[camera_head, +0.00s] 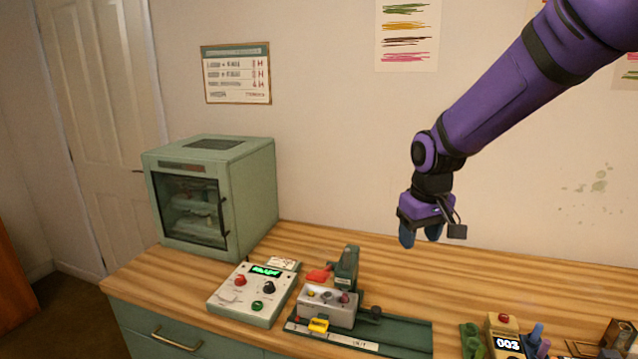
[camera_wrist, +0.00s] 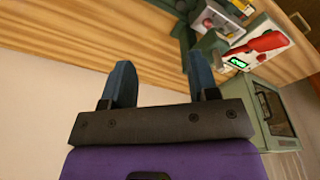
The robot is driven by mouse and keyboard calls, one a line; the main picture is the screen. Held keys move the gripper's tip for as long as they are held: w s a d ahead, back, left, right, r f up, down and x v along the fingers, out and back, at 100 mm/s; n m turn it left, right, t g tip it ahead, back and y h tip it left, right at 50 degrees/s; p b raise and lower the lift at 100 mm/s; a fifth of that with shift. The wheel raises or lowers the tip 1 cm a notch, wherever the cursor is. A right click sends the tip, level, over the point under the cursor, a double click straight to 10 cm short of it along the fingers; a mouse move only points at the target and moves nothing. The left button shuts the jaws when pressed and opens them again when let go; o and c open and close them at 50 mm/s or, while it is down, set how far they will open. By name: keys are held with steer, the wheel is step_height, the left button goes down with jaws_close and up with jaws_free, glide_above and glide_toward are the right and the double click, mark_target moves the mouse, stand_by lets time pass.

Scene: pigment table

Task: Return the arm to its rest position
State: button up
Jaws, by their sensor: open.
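My purple arm reaches in from the upper right in the head view. My gripper (camera_head: 421,238) hangs at its end, pointing down, above the back part of the wooden table (camera_head: 480,270). In the wrist view my gripper (camera_wrist: 160,82) shows two blue fingers spread apart with nothing between them. The fingers are clear of the objects on the table.
A green cabinet (camera_head: 240,195) stands at the back left. A control box (camera_head: 252,295) with a lit display and a green-based device (camera_head: 400,335) stand at the front. The table below my gripper is bare.

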steer(key=s+d+r+m+t, duration=0.2)
steer(key=s+d+r, duration=0.4)
steer(key=s+r, duration=0.5)
steer(key=s+d+r+m, duration=0.1)
steer(key=s+d, duration=0.1)
steer(key=s, duration=0.5)
steer(key=s+d+t, duration=0.1)
steer(key=s, duration=0.7)
steer(key=shift+d+r+m+t, duration=0.3)
steer(key=shift+d+r+m, duration=0.1)
